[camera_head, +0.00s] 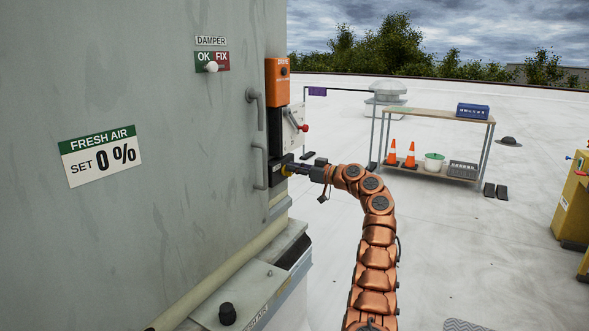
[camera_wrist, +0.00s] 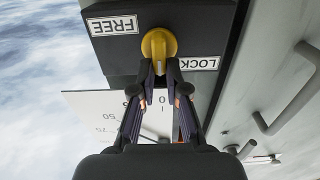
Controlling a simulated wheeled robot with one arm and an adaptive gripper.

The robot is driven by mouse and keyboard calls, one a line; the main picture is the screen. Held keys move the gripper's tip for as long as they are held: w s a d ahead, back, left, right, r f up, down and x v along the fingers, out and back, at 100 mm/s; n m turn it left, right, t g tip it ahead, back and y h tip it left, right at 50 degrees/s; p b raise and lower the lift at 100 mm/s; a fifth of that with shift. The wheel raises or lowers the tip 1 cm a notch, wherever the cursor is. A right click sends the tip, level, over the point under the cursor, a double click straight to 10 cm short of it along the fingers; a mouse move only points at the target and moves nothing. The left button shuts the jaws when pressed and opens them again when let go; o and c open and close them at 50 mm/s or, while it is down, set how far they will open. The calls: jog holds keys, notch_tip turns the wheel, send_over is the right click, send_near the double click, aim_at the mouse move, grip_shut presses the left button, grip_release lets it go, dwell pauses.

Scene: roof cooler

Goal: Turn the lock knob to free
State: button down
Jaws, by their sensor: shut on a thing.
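The yellow lock knob (camera_wrist: 159,43) sits on a dark panel (camera_wrist: 180,14) in the wrist view, which shows the labels upside down. The FREE label (camera_wrist: 113,25) is at the knob's upper left and the LOCK label (camera_wrist: 198,63) at its lower right. My gripper (camera_wrist: 160,72) is shut on the knob, one finger on each side of its lower part. The fingers hide part of the knob, and I cannot tell which label it points to. In the head view my gripper (camera_head: 292,168) reaches the dark box low on the unit's edge.
Above the knob's box in the head view are a white dial plate (camera_head: 293,130) with a red-tipped lever and an orange drive box (camera_head: 278,82). Grey handles (camera_head: 259,165) stick out just left. A shelf table (camera_head: 435,114) stands behind; open roof lies right.

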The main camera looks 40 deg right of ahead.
jog(key=shift+w+d+f+m+p, duration=0.1)
jog(key=shift+d+f+m+p, duration=0.2)
jog(key=shift+m+p, duration=1.75)
jog(key=shift+w+d+f+m+p, duration=0.1)
jog(key=shift+d+f+m+p, duration=0.25)
jog(key=shift+m, duration=3.4)
jog(key=shift+w+d+f+m+p, duration=0.1)
jog(key=shift+d+f+m+p, duration=0.15)
jog(key=shift+m+p, duration=1.85)
jog(key=shift+f+m+b, duration=0.1)
jog(key=shift+m+b, duration=0.7)
jog(key=shift+m, duration=0.2)
jog(key=c, duration=1.2)
grip_release()
